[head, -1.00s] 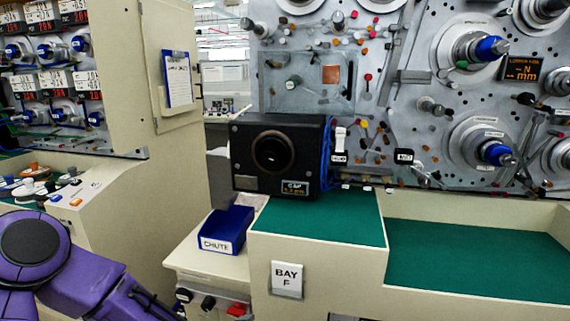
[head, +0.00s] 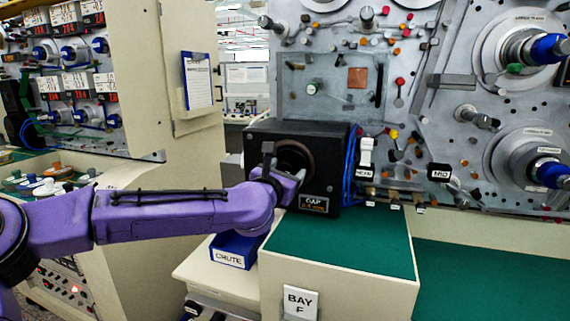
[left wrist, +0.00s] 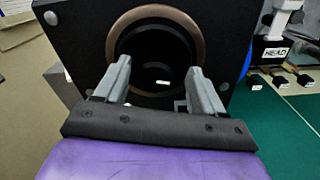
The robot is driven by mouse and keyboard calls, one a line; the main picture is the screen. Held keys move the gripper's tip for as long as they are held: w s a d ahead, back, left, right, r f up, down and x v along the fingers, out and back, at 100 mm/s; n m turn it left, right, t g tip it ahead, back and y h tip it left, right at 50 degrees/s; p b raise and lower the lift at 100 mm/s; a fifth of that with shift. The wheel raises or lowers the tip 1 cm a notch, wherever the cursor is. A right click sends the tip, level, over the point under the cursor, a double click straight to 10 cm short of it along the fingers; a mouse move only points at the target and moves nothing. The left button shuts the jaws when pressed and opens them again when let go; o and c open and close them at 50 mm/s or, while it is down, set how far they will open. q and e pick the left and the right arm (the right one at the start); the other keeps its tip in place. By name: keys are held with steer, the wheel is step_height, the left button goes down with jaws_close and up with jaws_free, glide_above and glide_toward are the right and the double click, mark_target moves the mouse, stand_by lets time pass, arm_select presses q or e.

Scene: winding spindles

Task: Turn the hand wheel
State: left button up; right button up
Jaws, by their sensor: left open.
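A black box (head: 328,148) stands at the back left corner of the green-topped bench. Its front has a round dark opening with a brown ring, partly hidden by my left gripper in the head view. In the left wrist view the brown ring (left wrist: 184,14) and dark opening (left wrist: 158,48) are in front of me. I cannot tell whether a hand wheel sits inside. My left gripper (head: 284,160) is open, its fingers apart in front of the opening with nothing between them; contact cannot be told. Its fingers also show in the left wrist view (left wrist: 159,70). My right gripper is out of view.
A blue chute bin (head: 228,252) sits below my left forearm. The bench top (head: 345,245) is clear to the right. A panel with spindles and knobs (head: 440,80) rises behind. Blue cables and a white HEAD-labelled part (head: 366,152) are right of the box.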

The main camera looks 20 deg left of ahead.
arm_select(q)
steer(key=shift+w, duration=0.55)
steer(key=shift+s+a+r, duration=0.1)
steer(key=shift+s+a, duration=0.15)
steer(key=shift+a, duration=0.05)
steer(key=shift+w+d, duration=0.1)
steer(key=shift+w, duration=0.05)
steer(key=c, duration=0.8)
steer(key=shift+c, duration=1.1)
steer(key=shift+m, duration=0.4)
steer(key=shift+c, duration=0.2)
